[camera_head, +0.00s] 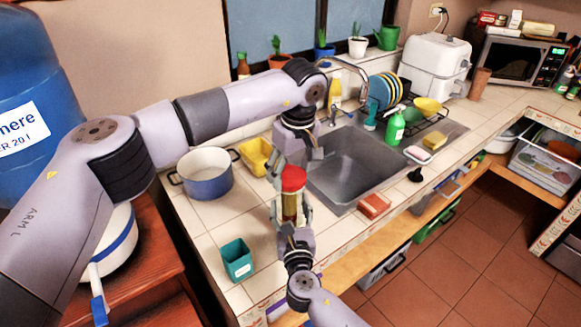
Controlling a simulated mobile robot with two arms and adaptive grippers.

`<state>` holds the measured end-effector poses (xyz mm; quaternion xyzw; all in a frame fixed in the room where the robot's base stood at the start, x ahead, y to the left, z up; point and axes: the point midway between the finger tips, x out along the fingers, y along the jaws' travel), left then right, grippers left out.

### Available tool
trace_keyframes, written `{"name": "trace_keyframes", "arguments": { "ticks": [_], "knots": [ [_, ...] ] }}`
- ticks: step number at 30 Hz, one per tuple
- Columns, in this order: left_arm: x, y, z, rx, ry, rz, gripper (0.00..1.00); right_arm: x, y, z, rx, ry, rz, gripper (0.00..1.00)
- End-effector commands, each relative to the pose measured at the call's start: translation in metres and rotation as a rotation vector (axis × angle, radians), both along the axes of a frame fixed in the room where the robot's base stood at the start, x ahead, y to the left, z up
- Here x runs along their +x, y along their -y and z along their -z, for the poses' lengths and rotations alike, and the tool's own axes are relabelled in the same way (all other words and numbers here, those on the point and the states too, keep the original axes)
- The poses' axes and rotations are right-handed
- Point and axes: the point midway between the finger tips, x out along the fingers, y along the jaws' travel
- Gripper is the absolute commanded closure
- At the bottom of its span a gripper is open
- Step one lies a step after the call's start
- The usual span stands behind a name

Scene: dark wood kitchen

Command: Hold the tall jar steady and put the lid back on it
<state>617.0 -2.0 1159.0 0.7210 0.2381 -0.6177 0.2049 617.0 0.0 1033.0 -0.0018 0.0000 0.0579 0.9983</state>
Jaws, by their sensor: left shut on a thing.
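The tall jar (290,206) stands upright near the counter's front edge, left of the sink, with yellowish contents. Its red lid (293,179) is at the top of the jar. I cannot tell whether it is seated or just above the rim. My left gripper (294,166) points down from above and is shut on the lid; its fingertips are partly hidden. My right gripper (291,214) reaches in from the front, with one finger on each side of the jar's body, closed against it. Its wrist hides the jar's base.
A blue pot (206,176) and a yellow container (256,157) stand behind left. A teal cup (237,260) is at the front left. A red sponge (374,205) lies right of the jar, by the sink (353,200). Bare tile lies between pot and cup.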

Motion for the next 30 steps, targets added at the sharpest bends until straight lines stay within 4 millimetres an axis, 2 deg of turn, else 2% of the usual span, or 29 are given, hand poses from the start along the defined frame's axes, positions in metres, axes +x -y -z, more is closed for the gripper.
{"name": "trace_keyframes", "arguments": {
  "ticks": [3,4,8,11,21,25,30],
  "knots": [
    [0.0,-0.0001,0.0026,0.0,0.0,0.0,0.5,0.0001,0.0004,-0.0001,-0.002,0.0,0.001,0.95],
    [0.0001,0.0,0.0024,0.0,0.0,0.0,0.5,0.0002,0.0004,-0.0001,-0.002,0.0,0.001,1.0],
    [0.0003,-0.0007,0.0022,-0.001,0.001,0.053,0.5,0.0003,0.0005,-0.0001,-0.002,0.0,0.001,1.0],
    [-0.0001,-0.0015,0.0022,-0.002,0.0,0.2,0.5,0.0001,0.0004,-0.0001,-0.002,0.0,0.001,1.0],
    [-0.0004,-0.0039,0.0026,-0.003,0.0,0.886,0.5,0.0001,0.0004,0.0001,-0.001,0.0,0.001,1.0],
    [-0.0002,-0.0037,0.0025,-0.003,0.002,1.069,0.5,0.0002,0.0005,0.0001,0.0,0.0,0.001,1.0],
    [0.0,-0.0041,0.0024,-0.002,0.002,1.174,0.5,0.0002,0.0006,0.0002,0.0,-0.001,0.001,1.0]
  ]
}}
